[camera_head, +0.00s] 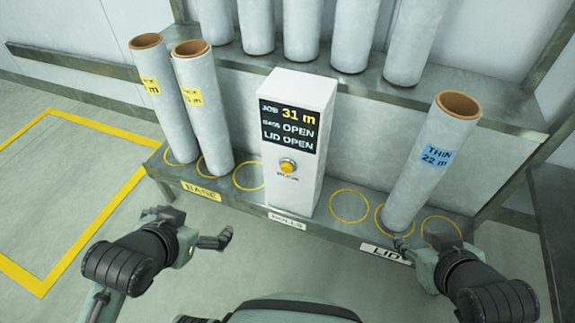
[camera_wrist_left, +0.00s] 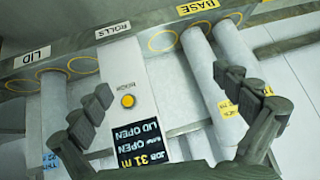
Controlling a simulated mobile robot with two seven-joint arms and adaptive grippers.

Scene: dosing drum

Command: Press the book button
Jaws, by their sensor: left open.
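The book button (camera_head: 288,167) is a round yellow-orange button on the front of a white console (camera_head: 300,190), below a black screen (camera_head: 288,127) reading "31 m", "OPEN" and "LID OPEN". Its label sits just under it. The button also shows in the left wrist view (camera_wrist_left: 127,100), between the fingers and nearer the left one in the picture. My left gripper (camera_head: 196,228) is open and empty, in front of the rack, left of and below the button, apart from it. My right gripper (camera_head: 420,244) is by the LID label; its opening is unclear.
Two rolls (camera_head: 205,110) stand upright in the BASE (camera_head: 202,190) section, and one roll with a blue "THIN 22 m" label (camera_head: 425,170) stands in the LID (camera_head: 385,253) section. Several rolls (camera_head: 300,30) stand on the shelf behind. Empty yellow rings flank the console.

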